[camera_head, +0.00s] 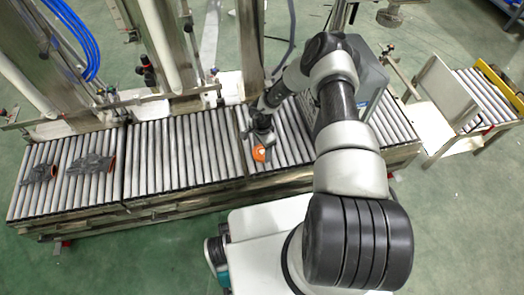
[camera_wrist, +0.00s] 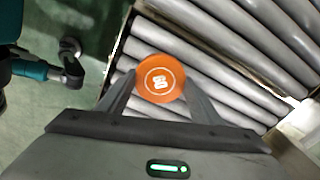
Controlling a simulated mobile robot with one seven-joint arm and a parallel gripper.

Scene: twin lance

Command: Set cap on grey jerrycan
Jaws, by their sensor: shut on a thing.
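An orange round cap (camera_wrist: 161,79) with a white ring and mark on top is held between the two fingers of my gripper (camera_wrist: 160,90) in the wrist view. In the head view the cap (camera_head: 259,154) shows as a small orange spot under my gripper (camera_head: 260,143), over the roller conveyor. A blue-grey body (camera_head: 372,82), which may be the grey jerrycan, stands behind my arm at the right part of the conveyor. My arm hides much of it, and its opening cannot be made out. It does not show in the wrist view.
The roller conveyor (camera_head: 160,160) runs across the head view. Two dark grey crumpled-looking objects (camera_head: 40,173) (camera_head: 92,165) with orange edges lie on its left end. Metal posts and frames stand along its far side. Rollers near the cap are bare.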

